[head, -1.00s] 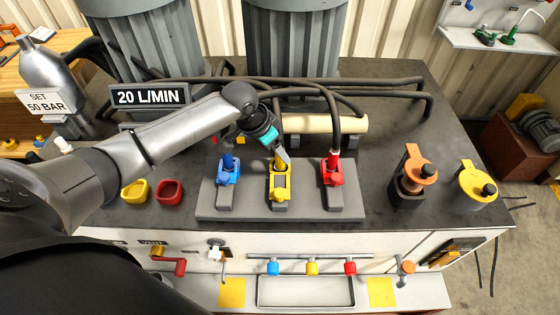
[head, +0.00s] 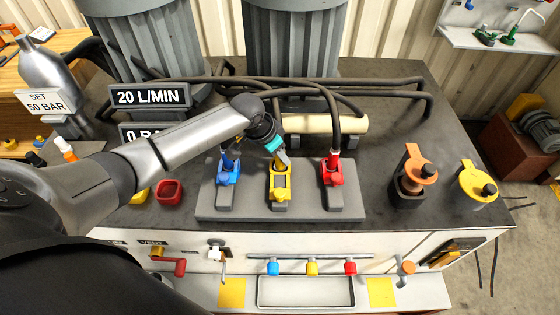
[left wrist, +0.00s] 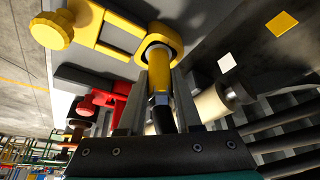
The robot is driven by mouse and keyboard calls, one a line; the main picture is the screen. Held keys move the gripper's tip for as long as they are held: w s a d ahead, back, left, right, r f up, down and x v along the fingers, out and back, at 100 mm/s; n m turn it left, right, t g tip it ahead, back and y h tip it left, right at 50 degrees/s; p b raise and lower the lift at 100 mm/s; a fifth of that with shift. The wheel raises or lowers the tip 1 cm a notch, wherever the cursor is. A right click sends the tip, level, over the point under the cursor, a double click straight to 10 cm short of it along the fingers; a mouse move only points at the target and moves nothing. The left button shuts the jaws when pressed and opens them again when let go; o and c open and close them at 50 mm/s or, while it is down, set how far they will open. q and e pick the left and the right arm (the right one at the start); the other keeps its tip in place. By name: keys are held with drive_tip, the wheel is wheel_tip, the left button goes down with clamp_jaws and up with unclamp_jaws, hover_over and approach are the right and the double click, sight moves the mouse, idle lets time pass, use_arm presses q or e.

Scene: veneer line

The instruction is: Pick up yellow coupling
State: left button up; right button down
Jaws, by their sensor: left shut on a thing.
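The yellow coupling (head: 279,165) is a small upright cylinder at the end of a dark hose. It stands in the yellow receiver (head: 280,184) in the middle of the grey block. My left gripper (head: 283,159) comes in from the left and is shut on it. In the left wrist view, the yellow coupling (left wrist: 159,70) lies between the two fingers, its far end inside the ring of the yellow receiver (left wrist: 100,35). The fingers partly hide it in the head view. My right gripper is in neither view.
A blue coupling (head: 228,161) stands left of the yellow one and a red coupling (head: 333,166) right of it, each on a hose. A cream cylinder (head: 325,124) lies behind. A red cup (head: 169,192) stands at left. Orange-capped (head: 414,172) and yellow-capped fittings (head: 477,183) stand at right.

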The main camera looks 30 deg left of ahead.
use_arm(q)
clamp_jaws()
idle(0.3)
